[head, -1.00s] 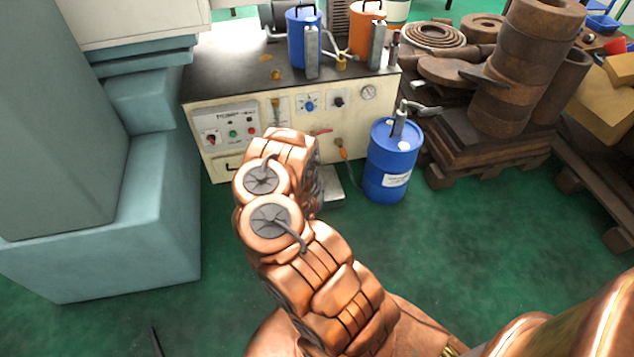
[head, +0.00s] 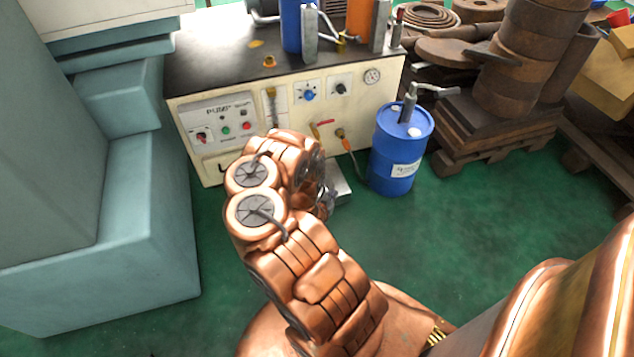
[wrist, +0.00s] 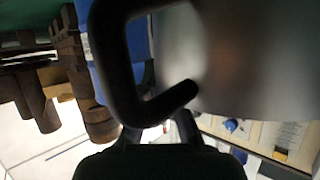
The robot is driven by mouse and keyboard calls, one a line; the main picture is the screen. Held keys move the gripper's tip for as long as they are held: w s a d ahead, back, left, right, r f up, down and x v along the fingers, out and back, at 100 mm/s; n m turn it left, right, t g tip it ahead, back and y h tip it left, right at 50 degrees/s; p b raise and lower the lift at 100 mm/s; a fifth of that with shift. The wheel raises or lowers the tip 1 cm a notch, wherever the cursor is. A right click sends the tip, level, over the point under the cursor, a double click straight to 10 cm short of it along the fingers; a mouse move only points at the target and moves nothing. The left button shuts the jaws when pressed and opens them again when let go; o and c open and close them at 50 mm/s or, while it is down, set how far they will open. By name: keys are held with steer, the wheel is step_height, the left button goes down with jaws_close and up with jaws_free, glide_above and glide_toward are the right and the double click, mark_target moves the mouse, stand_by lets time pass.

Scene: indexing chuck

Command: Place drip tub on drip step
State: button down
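In the wrist view a dark, hook-shaped handle crosses in front of a smooth grey body, which I take as the drip tub (wrist: 245,60). My gripper (wrist: 158,128) is at the handle's near end, with a finger on either side, and appears shut on it. In the head view my copper arm hides the tub, and only a dark bit of my gripper (head: 326,203) shows. A low grey plate, likely the drip step (head: 343,190), sits on the floor at the bench front, partly hidden by my arm.
The cream pump bench (head: 235,165) stands straight ahead. A blue drum (head: 398,150) stands right of the grey plate. Rusty parts on pallets (head: 500,140) lie farther right. A pale blue machine (head: 150,220) blocks the left. Green floor is open at the centre right.

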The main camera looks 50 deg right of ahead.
steer(key=shift+f+b, duration=0.5)
steer(key=shift+b, duration=0.05)
steer(key=shift+s+f+m+b, duration=0.2)
steer(key=shift+m+b, duration=0.2)
steer(key=shift+b, duration=0.65)
steer(key=w+d+f+b, duration=0.1)
steer(key=w+d+b, duration=0.1)
steer(key=d+b, duration=0.2)
steer(key=w+d+f+b, duration=0.1)
steer(key=w+d+b, duration=0.2)
steer(key=d+b, duration=0.1)
steer(key=w+d+f+b, duration=0.2)
steer(key=d+b, duration=0.2)
steer(key=d, duration=0.2)
steer(key=shift+w+d, duration=0.1)
steer(key=shift+w, duration=0.05)
steer(key=shift+r, duration=0.15)
